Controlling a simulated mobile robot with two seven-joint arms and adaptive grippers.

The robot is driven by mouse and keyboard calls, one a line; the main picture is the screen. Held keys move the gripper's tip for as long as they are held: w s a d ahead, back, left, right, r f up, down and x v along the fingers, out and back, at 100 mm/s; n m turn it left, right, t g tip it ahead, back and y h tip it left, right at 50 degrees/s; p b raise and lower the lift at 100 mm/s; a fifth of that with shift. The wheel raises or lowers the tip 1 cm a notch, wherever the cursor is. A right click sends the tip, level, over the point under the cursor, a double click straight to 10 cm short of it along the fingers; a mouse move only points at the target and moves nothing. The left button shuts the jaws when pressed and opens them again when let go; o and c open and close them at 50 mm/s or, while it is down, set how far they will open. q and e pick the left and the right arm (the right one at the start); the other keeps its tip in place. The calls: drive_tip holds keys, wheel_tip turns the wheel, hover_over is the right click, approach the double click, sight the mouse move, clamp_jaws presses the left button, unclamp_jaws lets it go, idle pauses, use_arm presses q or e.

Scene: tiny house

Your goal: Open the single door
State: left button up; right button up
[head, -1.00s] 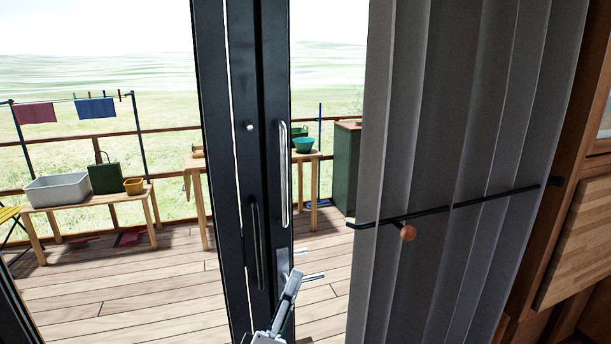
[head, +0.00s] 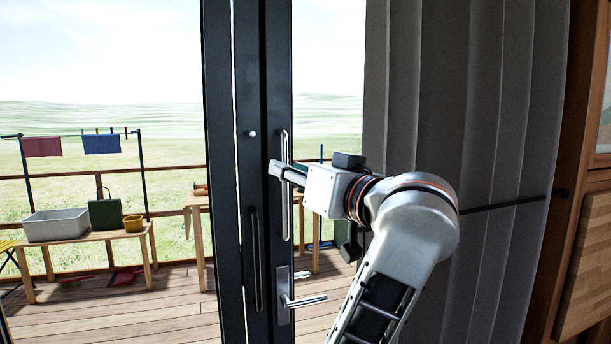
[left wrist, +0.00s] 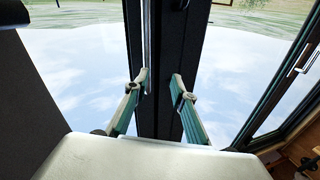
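The dark-framed glass door has a silver lever handle (head: 302,301) on a plate low on its post (head: 278,80). A tall silver pull bar (head: 285,225) stands above the lever. My left gripper (head: 279,169) is in front of the pull bar, pointing left, well above the lever. In the left wrist view, which is upside down, the gripper (left wrist: 160,80) is open, with its two fingers apart and the dark post (left wrist: 178,45) behind the gap. I cannot tell whether it touches the bar. My right gripper is not in view.
A grey curtain (head: 490,120) hangs to the right, with a dark rod (head: 505,203) across it. Outside, a deck holds a wooden bench (head: 85,245) with a grey tub (head: 55,225). A second dark post (head: 218,100) stands left of the door post.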

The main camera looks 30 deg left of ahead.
use_arm(q)
drive_tip(key=w+a+n+t+h, duration=0.1)
drive_tip(key=w+a, duration=0.4)
drive_tip(key=shift+p, duration=0.4)
drive_tip(key=shift+r, duration=0.1)
clamp_jaws()
